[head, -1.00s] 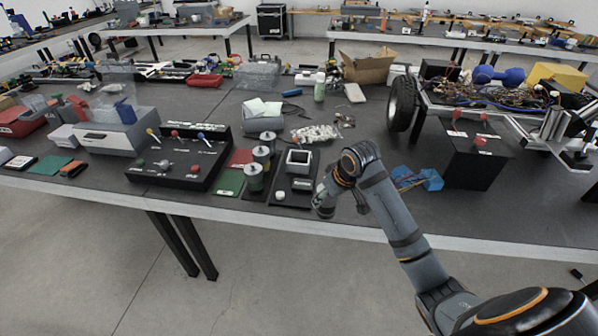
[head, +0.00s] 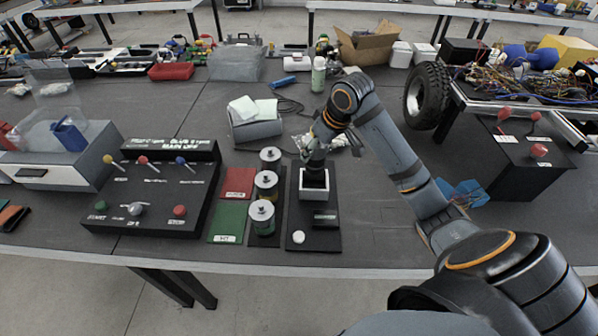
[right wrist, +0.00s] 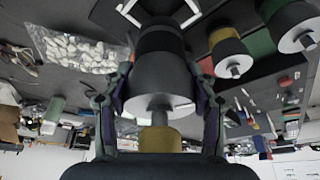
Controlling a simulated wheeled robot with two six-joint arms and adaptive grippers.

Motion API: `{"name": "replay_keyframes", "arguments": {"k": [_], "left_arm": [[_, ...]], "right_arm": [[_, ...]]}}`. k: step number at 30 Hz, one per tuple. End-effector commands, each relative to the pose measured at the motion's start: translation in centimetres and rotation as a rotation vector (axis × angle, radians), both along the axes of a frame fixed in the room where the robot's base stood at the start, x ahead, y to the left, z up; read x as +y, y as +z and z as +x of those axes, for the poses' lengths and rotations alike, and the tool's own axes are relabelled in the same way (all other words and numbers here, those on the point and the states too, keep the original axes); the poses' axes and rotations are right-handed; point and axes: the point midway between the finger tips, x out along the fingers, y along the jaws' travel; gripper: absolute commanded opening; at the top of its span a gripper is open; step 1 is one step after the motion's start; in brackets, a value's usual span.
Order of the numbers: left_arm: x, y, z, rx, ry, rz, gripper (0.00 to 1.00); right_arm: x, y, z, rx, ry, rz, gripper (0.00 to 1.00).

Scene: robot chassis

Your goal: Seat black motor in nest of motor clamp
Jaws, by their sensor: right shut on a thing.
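My right gripper (head: 314,160) is over the motor clamp's nest (head: 314,193), a pale square-rimmed box on a black base plate (head: 314,238). In the right wrist view, the gripper (right wrist: 160,80) is shut on the black motor (right wrist: 158,68), a dark cylinder with a pale end disc and a shaft pointing toward the camera. The motor's far end points toward the pale clamp frame (right wrist: 185,14) at the top of that view. I cannot tell whether its tip is inside the nest. In the head view the gripper mostly hides the motor. My left gripper is not in view.
Three silver-topped cylinders (head: 266,182) stand in a row just left of the clamp. Red (head: 238,183) and green (head: 229,222) mats and a black switch panel (head: 155,190) lie further left. A wheeled chassis (head: 428,95) stands at the right.

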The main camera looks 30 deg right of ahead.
Motion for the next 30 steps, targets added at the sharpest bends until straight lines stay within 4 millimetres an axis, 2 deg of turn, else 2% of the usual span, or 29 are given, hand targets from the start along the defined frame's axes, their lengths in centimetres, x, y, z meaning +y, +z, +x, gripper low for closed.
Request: {"name": "replay_keyframes", "arguments": {"k": [4, 7, 13, 18, 24, 30], "left_arm": [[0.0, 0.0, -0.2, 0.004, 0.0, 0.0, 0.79], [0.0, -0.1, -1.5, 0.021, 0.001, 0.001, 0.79], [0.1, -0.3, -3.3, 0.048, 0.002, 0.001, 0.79], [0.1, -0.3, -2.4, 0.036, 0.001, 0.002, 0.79], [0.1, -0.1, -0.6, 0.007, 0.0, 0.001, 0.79], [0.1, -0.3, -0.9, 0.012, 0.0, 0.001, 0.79]], "right_arm": [[0.0, 0.1, 0.0, -0.003, 0.001, -0.001, 0.0], [0.0, -0.2, 0.0, -0.001, 0.001, 0.0, 0.0], [0.1, -3.8, -0.1, 0.001, 0.0, 0.001, 0.0], [0.0, -5.9, -0.1, -0.002, 0.001, 0.0, 0.0], [0.1, -6.4, -0.1, -0.003, 0.001, 0.0, 0.0], [0.1, -9.1, -0.2, 0.0, 0.0, 0.001, 0.0]]}}
